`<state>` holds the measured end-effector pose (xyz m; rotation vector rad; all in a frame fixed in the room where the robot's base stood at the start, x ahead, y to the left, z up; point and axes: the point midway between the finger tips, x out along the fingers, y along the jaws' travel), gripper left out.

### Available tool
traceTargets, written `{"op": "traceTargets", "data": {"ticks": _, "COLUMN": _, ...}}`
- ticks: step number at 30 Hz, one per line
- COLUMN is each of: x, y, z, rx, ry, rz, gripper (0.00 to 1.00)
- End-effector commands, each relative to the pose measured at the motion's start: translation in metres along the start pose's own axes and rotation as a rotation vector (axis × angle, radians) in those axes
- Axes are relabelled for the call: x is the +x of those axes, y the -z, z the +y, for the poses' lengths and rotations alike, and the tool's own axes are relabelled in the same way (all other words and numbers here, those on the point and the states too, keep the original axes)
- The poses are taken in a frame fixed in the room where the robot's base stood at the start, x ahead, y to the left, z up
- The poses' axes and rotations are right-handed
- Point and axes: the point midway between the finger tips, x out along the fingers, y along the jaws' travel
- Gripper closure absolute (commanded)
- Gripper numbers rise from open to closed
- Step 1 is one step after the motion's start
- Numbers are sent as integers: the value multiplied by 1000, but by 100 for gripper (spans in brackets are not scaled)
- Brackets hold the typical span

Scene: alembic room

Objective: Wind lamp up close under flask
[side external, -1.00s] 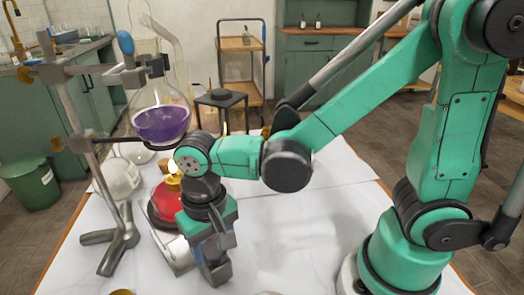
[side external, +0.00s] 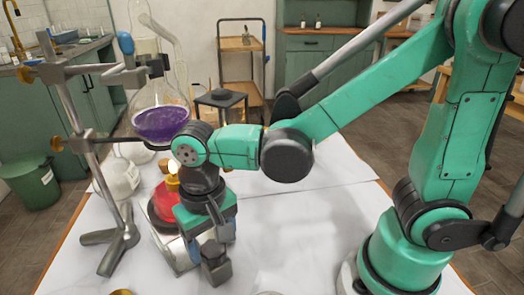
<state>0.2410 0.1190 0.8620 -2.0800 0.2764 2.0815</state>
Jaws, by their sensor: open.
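The flask (side external: 161,122) is round glass with purple liquid and is clamped on a metal stand (side external: 78,125) at the left. The lamp (side external: 165,203) is red with a brass burner and a small flame at its top. It stands below the flask with a clear gap between them, on a dark round support over a metal base (side external: 180,254). My gripper (side external: 215,262) points down just right of and in front of the lamp. It is open, and I see nothing between its fingers. My wrist hides part of the lamp's right side and its support.
A white round bottle (side external: 121,178) stands behind the stand rod. The white table sheet (side external: 290,225) is clear between my gripper and my base. A brass item (side external: 121,292) shows at the front edge.

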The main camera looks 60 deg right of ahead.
Motion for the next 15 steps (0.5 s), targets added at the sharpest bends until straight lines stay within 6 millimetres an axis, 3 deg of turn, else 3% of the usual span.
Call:
{"op": "traceTargets", "data": {"ticks": 9, "x": -36, "y": 0, "z": 0, "rx": 0, "ry": 0, "rz": -1, "gripper": 33}}
{"op": "traceTargets", "data": {"ticks": 15, "x": -43, "y": -1, "z": 1, "rx": 0, "ry": -1, "rz": -1, "gripper": 33}}
